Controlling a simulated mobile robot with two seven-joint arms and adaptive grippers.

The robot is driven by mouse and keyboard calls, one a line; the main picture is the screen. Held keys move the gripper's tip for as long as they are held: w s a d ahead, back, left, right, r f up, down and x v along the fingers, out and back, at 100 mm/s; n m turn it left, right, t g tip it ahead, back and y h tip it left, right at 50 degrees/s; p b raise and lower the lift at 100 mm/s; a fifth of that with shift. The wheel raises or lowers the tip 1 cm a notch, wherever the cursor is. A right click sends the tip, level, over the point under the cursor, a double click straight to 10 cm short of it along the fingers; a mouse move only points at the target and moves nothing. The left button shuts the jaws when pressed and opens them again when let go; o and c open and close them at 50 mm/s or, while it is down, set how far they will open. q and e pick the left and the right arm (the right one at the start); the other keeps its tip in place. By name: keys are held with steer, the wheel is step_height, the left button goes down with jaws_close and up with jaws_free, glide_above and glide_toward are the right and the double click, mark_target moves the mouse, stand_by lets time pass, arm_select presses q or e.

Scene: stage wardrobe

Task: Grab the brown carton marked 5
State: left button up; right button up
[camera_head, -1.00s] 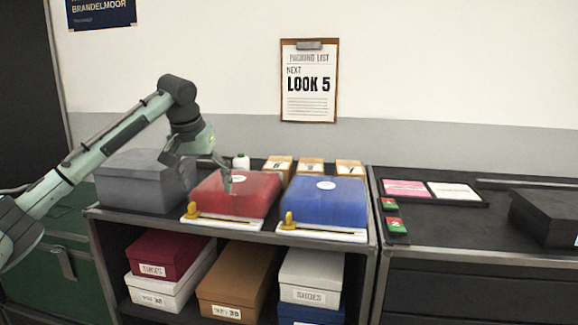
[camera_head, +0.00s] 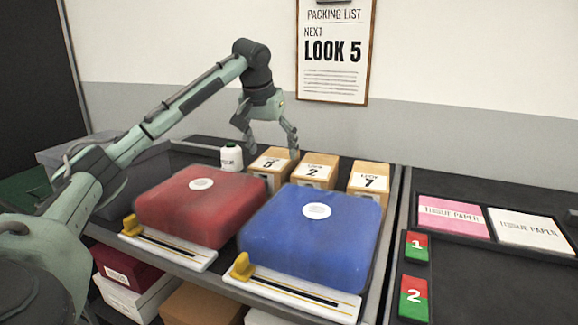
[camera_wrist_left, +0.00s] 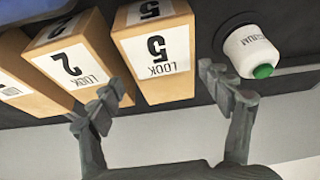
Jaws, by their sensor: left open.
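The brown carton marked 5 (camera_head: 273,176) stands at the back of the shelf top, leftmost of three brown cartons; it also shows in the left wrist view (camera_wrist_left: 162,63). My left gripper (camera_head: 267,140) is open above and at the back of it, with one finger to each side. In the left wrist view the open left gripper (camera_wrist_left: 168,95) has the carton between its fingers, the left finger near the gap to carton 2. Contact cannot be told. My right gripper is not in view.
The carton marked 2 (camera_head: 316,172) stands close beside it, then carton 7 (camera_head: 369,180). A white bottle (camera_head: 231,158) stands on the other side. A red case (camera_head: 195,215) and a blue case (camera_head: 310,240) lie in front. A packing list (camera_head: 333,55) reads LOOK 5.

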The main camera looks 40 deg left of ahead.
mark_target(274, 159)
arm_select(q)
steer(key=x, duration=0.6)
steer(key=shift+a+f, duration=0.15)
steer(key=shift+a, duration=0.1)
steer(key=shift+w+f, duration=0.2)
steer(key=shift+f, duration=0.2)
steer(key=shift+c, duration=0.9)
steer(key=c, duration=0.5)
steer(key=shift+r, duration=0.1)
steer(key=c, duration=0.3)
steer(key=shift+a, duration=0.1)
steer(key=shift+c, duration=0.3)
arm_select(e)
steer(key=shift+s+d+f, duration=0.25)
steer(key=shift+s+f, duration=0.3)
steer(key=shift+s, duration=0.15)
arm_select(q)
steer(key=shift+r, duration=0.1)
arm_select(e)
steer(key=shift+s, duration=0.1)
